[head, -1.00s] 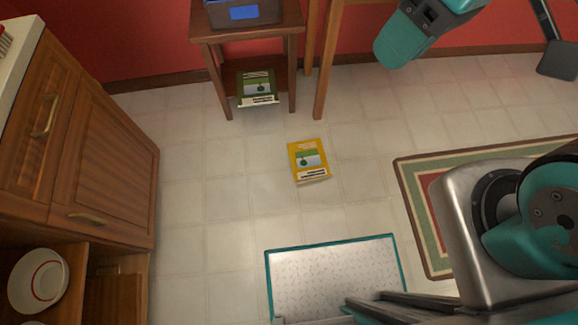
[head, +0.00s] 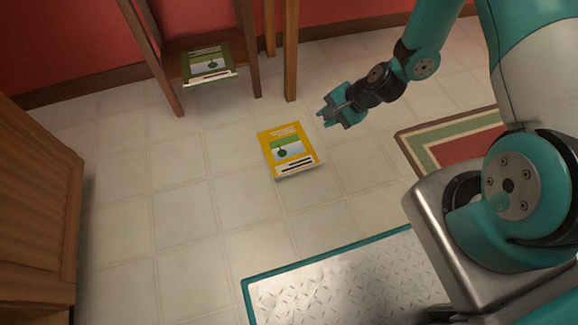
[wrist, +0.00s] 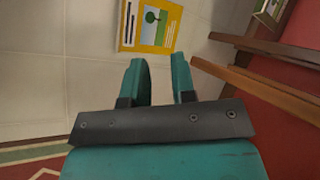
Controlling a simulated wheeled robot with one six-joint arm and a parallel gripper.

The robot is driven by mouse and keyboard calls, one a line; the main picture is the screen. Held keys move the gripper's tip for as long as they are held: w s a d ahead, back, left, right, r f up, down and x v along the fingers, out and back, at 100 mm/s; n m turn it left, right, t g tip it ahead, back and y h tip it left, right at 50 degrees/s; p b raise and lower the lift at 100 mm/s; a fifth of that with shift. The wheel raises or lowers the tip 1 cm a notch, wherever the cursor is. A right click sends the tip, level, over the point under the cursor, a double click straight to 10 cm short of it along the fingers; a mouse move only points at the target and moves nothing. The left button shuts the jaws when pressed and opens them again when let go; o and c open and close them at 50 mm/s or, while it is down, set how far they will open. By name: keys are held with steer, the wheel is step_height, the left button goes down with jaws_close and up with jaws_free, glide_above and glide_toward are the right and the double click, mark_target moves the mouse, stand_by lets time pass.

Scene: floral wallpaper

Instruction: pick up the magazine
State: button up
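A yellow magazine (head: 287,150) with a green tree picture lies flat on the tiled floor in the head view. It also shows in the wrist view (wrist: 150,27), beyond the fingertips. A second magazine (head: 207,65), with a dark green cover, lies on the low shelf of the small wooden table. My gripper (head: 327,115) is to the right of the yellow magazine and apart from it. In the wrist view its two teal fingers (wrist: 160,62) stand apart with nothing between them.
The small wooden table (head: 252,62) stands at the red wall behind the yellow magazine. A wooden cabinet (head: 40,200) is at the left. A striped rug (head: 420,147) lies at the right. The tiled floor around the yellow magazine is clear.

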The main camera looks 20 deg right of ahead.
steer(key=s+d+f+m+t+h+b, duration=0.1)
steer(key=s+d+f+m+b, duration=0.15)
steer(key=f, duration=0.75)
steer(key=s+d+f+m+b, duration=0.15)
steer(key=f+b, duration=0.25)
steer(key=f, duration=0.5)
steer(key=b, duration=0.7)
glide_toward(304, 169)
steer(key=shift+m, duration=0.3)
steer(key=x, duration=0.4)
steer(key=shift+a+f, duration=0.2)
steer(key=shift+f, duration=0.05)
steer(key=b+x, duration=0.4)
steer(key=x, duration=0.1)
steer(key=shift+w+d+b, duration=0.1)
steer(key=shift+d+b, duration=0.05)
steer(key=shift+b, duration=0.25)
steer(key=shift+w+a+f, duration=0.2)
steer(key=shift+r, duration=0.1)
steer(key=shift+c, duration=0.4)
jaws_close()
